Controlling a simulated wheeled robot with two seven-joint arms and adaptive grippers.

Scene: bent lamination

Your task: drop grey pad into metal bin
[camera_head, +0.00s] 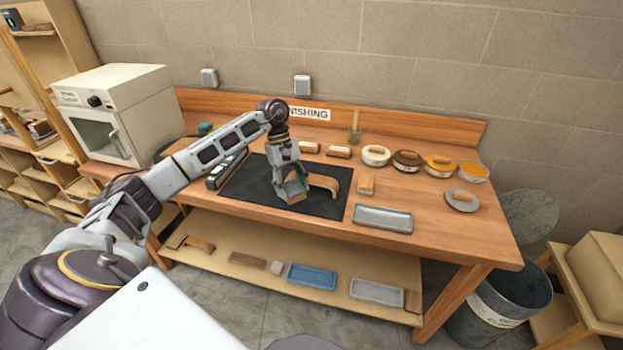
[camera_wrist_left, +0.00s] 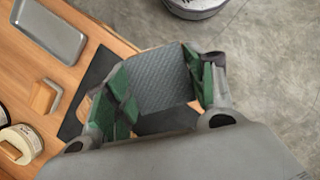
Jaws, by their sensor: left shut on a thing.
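My left gripper (camera_head: 291,187) is over the black mat on the bench. It is shut on the grey pad (camera_wrist_left: 160,78), which shows flat and textured between the green fingers (camera_wrist_left: 161,88) in the left wrist view. In the head view the pad is mostly hidden by the fingers. The metal bin (camera_head: 497,312) stands on the floor off the bench's right end, open at the top, with a round lid (camera_head: 530,214) behind it. My right gripper is out of view.
A curved wooden piece (camera_head: 327,182) lies on the black mat (camera_head: 330,205), close beside the gripper. A grey tray (camera_head: 383,218), a small wooden block (camera_head: 366,184) and several round tins stand to the right.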

